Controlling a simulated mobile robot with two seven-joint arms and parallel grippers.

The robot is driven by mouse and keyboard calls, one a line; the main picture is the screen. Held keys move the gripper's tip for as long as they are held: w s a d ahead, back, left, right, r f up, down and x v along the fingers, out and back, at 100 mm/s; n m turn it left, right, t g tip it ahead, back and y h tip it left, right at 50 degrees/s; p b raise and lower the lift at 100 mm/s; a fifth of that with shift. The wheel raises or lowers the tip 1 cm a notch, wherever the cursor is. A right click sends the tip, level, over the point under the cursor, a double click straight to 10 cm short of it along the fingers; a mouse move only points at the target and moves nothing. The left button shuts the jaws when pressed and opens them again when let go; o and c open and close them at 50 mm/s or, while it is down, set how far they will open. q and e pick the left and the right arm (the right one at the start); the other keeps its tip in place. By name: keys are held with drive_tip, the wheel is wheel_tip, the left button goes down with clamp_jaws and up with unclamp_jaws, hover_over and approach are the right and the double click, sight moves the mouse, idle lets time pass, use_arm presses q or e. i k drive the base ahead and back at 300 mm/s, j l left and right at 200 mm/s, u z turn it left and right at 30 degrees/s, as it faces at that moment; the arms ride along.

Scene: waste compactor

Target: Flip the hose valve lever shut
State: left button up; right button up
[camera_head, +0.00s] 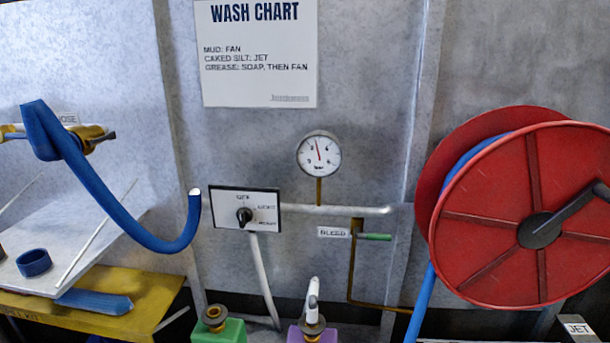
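A brass valve (92,132) is on the wall at the far left, beside a small label (68,118) that is partly hidden and reads "OSE". A blue hose (125,220) runs up in front of the valve and covers part of it. A small dark piece (104,138), perhaps the valve's lever, sticks out at its right; its setting cannot be told. Neither of my grippers is in view.
A red hose reel (500,240) with a dark crank stands at right. A dial switch (244,212), a gauge (319,158) and a green bleed lever (375,237) are at centre. A yellow bench (150,295) is lower left, with green (222,331) and purple (315,334) containers nearby.

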sight(8, 135)
drive_tip(key=u, duration=1.4)
drive_tip(key=i+j, duration=0.15)
drive_tip(key=j, duration=0.25)
drive_tip(key=i+j, duration=0.15)
drive_tip(key=j, duration=0.2)
drive_tip(key=i+j, duration=0.1)
drive_tip(key=j, duration=0.3)
drive_tip(key=i+j, duration=0.15)
drive_tip(key=j, duration=0.25)
drive_tip(key=i+j, duration=0.15)
drive_tip(key=j, duration=0.25)
drive_tip(key=i+j, duration=0.15)
drive_tip(key=j, duration=0.2)
drive_tip(key=i+j+u, duration=0.1)
drive_tip(key=j, duration=0.3)
drive_tip(key=i+j, duration=0.2)
drive_tip(key=j, duration=0.2)
drive_tip(key=i+l, duration=0.15)
drive_tip(key=l, duration=0.15)
